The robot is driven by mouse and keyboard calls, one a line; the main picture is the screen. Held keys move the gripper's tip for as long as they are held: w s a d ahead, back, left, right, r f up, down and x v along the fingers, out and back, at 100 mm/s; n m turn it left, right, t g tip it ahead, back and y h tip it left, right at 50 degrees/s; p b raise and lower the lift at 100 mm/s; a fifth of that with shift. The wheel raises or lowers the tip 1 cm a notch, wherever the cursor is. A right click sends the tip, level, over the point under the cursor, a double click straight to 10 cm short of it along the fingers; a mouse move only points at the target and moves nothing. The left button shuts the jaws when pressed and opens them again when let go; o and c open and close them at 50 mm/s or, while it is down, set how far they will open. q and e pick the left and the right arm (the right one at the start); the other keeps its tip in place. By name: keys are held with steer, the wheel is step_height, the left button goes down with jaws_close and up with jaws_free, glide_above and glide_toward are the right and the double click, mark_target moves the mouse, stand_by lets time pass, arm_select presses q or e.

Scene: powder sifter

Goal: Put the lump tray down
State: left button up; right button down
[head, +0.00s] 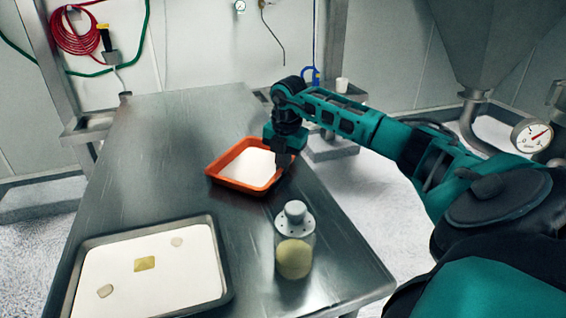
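An orange tray (226,184) with a white inside is at the middle of the steel table, at or just above its top; I cannot tell if it touches. My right gripper (281,164) points down at the tray's right rim, with its fingers around the rim, and appears shut on it. The fingertips are small and partly hidden. No separate lumps can be made out in the orange tray. My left gripper is not in view.
The steel table (150,135) is bare at its far left. A metal tray (222,262) with a white sheet and several small pieces lies front left. A clear shaker jar (295,256) with yellowish powder stands near the orange tray.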

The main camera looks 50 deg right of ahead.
steer(key=shift+f, duration=0.15)
steer(key=c, duration=1.3)
jaws_free()
steer(key=shift+c, duration=0.2)
step_height(320, 180, up, 12)
steer(key=s+p, duration=0.1)
steer(key=shift+s+a, duration=0.3)
steer(key=shift+a, duration=0.05)
steer(key=shift+a, duration=0.1)
